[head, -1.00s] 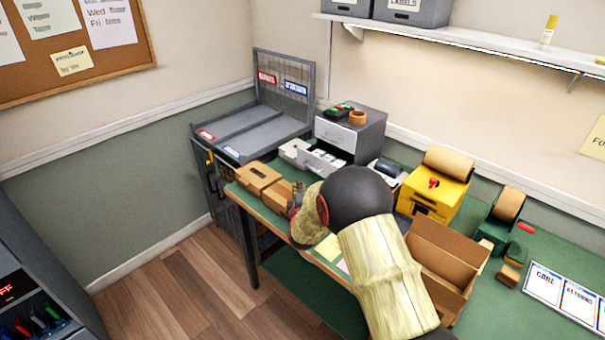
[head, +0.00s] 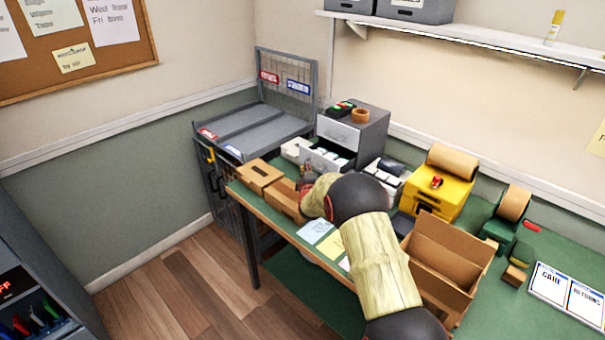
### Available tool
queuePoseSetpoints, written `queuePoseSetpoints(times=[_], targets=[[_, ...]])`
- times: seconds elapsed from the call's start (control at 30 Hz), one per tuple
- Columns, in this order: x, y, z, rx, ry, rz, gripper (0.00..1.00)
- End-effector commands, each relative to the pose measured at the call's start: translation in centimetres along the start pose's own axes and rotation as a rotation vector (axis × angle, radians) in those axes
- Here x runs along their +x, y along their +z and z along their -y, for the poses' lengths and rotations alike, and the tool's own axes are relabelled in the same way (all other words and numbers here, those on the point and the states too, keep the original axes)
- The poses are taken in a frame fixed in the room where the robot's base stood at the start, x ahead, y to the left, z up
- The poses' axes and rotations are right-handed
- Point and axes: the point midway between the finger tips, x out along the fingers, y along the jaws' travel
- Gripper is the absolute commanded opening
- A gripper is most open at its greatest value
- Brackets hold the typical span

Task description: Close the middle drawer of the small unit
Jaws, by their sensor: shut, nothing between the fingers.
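The small grey drawer unit (head: 372,133) stands at the back left of the green bench. Its top drawer (head: 338,134) looks shut. A lower drawer (head: 322,160), apparently the middle one, stands pulled out toward the front with pale items inside. Which level it is cannot be told surely, as the unit's lower front is hidden. My gripper (head: 303,186) is shut and empty, in front of the open drawer and close to a small brown box. My own arm hides part of it. Whether it touches the drawer or box cannot be told.
Two brown cardboard boxes (head: 260,175) lie left of my gripper at the bench edge. A white box (head: 292,149) stands beside the drawer. A yellow dispenser (head: 437,190) and an open carton (head: 446,250) stand to the right. A grey cage trolley (head: 250,122) is behind left.

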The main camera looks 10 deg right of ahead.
Motion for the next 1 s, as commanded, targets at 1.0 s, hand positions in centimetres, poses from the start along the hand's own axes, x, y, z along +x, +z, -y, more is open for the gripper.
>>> queuePoseSetpoints(times=[1.0], targets=[[8.5, 8.8, -2.4, -0.001, 0.001, 0.001, 0.0]])
